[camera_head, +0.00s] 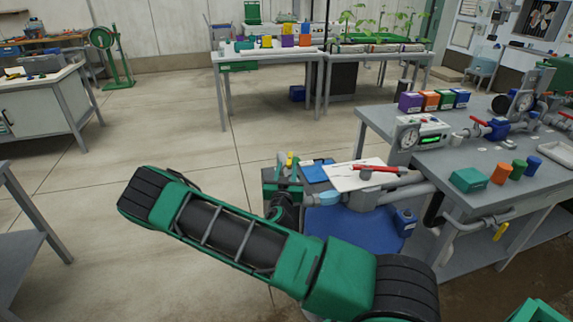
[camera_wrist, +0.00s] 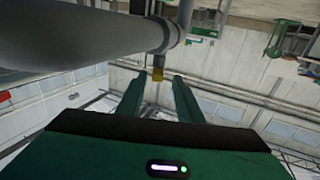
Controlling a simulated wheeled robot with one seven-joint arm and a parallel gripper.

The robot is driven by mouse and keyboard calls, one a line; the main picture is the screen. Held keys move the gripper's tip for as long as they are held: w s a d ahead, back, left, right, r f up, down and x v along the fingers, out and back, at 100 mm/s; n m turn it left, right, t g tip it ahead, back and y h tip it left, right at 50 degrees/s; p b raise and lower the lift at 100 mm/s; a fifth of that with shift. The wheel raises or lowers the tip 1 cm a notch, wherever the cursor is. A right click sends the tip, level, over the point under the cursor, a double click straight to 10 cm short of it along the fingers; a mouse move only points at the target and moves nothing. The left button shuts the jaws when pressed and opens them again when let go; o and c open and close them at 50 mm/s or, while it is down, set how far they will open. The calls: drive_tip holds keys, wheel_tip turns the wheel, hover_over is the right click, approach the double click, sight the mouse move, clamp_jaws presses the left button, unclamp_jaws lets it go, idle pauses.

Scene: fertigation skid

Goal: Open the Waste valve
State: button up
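My gripper (camera_wrist: 157,90) is open, its two green fingers apart with nothing held between them. A small yellow part (camera_wrist: 157,74) shows beyond the fingertips, beside the end of a large grey pipe (camera_wrist: 75,32). In the head view my gripper (camera_head: 284,186) is near a small yellow part (camera_head: 290,159); I cannot tell whether they touch. A red lever (camera_head: 377,169) lies across the pipework to its right. A yellow lever (camera_head: 500,232) hangs on a pipe below the right bench. No readable label shows which is the Waste valve.
The grey bench (camera_head: 450,165) at right carries a gauge box (camera_head: 418,140), coloured blocks, caps and more pipework. A blue surface (camera_head: 345,235) lies under the near pipe. The floor (camera_head: 170,130) at left is clear. Tables stand behind.

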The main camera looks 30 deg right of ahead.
sight(290, 153)
drive_tip(key=v, duration=0.3)
drive_tip(key=shift+s+a, duration=0.2)
drive_tip(key=shift+a, duration=0.05)
drive_tip(key=x, duration=1)
drive_tip(key=shift+w+d, duration=0.1)
drive_tip(key=shift+d, duration=0.25)
drive_tip(key=shift+c, duration=0.4)
clamp_jaws()
